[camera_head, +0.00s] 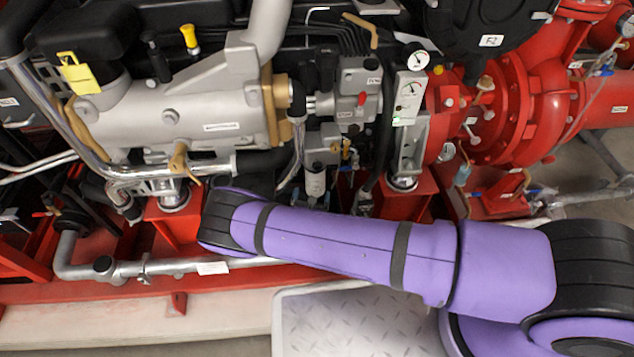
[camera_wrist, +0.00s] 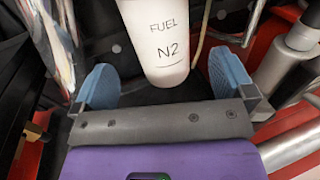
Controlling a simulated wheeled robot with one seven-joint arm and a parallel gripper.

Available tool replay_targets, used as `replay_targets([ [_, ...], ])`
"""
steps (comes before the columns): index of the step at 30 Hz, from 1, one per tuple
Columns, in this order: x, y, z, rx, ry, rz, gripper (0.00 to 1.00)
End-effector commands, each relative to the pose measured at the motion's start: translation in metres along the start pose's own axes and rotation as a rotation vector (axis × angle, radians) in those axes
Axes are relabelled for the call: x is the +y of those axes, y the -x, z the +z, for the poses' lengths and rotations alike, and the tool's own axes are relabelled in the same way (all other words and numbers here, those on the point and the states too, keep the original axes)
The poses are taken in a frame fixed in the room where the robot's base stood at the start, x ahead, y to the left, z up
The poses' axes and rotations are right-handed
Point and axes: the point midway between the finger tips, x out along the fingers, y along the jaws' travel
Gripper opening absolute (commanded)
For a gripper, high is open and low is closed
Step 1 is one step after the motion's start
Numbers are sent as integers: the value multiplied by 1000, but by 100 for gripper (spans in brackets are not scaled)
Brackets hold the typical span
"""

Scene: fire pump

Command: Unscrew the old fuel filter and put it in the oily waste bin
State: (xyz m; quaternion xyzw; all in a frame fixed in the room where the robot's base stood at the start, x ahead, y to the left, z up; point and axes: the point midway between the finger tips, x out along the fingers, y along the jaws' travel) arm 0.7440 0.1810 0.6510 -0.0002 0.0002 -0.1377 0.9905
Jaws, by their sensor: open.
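The old fuel filter (camera_head: 315,181) is a small white canister hanging upright under a grey housing (camera_head: 323,146) on the engine. In the wrist view the white filter (camera_wrist: 165,40) is marked "FUEL N2". My gripper (camera_wrist: 164,72) is open, with one blue finger pad on each side of the filter's lower end and a visible gap on both sides. I cannot tell how deep the filter sits between the pads. In the head view my gripper is hidden behind my purple arm. The oily waste bin is in neither view.
Hoses and wires (camera_head: 297,150) hang close left of the filter. A black hose (camera_head: 383,120) and a gauge panel (camera_head: 408,98) stand to its right. A silver pipe (camera_head: 225,266) and red frame run below. In the wrist view, metal pipes (camera_wrist: 290,60) crowd the right side.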

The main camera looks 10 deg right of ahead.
Motion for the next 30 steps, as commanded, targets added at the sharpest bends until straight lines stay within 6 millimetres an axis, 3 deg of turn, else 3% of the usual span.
replay_targets([
  [16, 0, -57, 0, -1, -1, -1, 100],
  [30, 0, -62, 0, 0, 0, 0, 100],
])
